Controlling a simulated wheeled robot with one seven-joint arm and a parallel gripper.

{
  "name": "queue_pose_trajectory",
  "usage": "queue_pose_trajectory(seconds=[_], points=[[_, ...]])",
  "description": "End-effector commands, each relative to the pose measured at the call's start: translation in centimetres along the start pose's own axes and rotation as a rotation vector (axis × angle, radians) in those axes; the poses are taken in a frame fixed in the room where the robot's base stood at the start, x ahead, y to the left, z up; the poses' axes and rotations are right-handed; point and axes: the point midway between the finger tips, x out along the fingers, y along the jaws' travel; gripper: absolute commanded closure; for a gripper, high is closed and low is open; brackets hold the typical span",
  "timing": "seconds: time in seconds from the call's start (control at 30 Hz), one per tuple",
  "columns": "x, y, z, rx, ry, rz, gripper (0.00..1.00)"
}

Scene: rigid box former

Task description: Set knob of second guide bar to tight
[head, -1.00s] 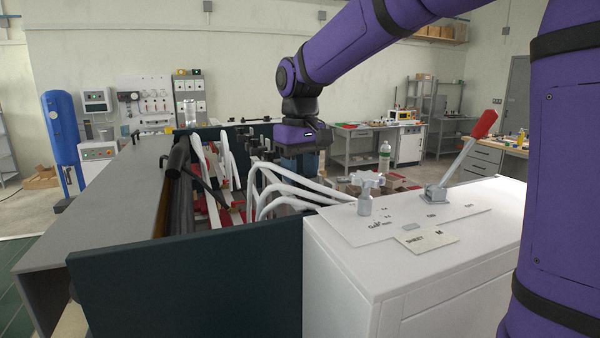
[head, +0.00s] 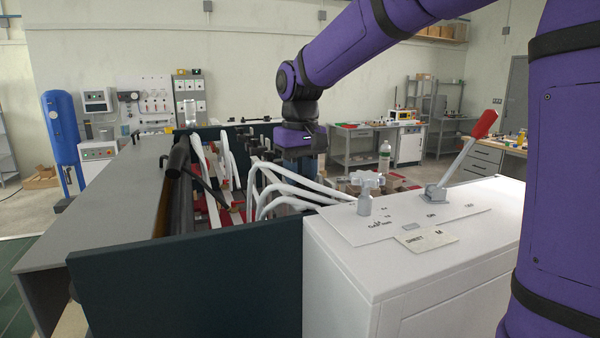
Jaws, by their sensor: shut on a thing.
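My gripper (head: 299,160) points down over the inside of the machine, beside the white curved arms. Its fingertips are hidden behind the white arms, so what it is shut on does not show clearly. Several black knobs (head: 262,150) stand in a row just left of my gripper, on the bars across the machine. I cannot tell which of them belongs to the second guide bar, nor how any knob is turned.
White curved arms (head: 285,190) fill the space below my gripper. A white cabinet (head: 400,275) at the front right carries a white star knob (head: 366,190) and a red-handled lever (head: 468,150). A dark green side panel (head: 190,280) closes the front. A bottle (head: 384,158) stands behind.

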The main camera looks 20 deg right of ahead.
Motion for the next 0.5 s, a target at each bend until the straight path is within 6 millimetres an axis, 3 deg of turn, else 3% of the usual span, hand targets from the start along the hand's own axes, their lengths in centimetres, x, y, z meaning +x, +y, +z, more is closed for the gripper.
queue_pose_trajectory(seconds=[0.5], points=[[-0.05, 0.01, 0.00, 0.414, 0.000, 0.000, 0.91]])
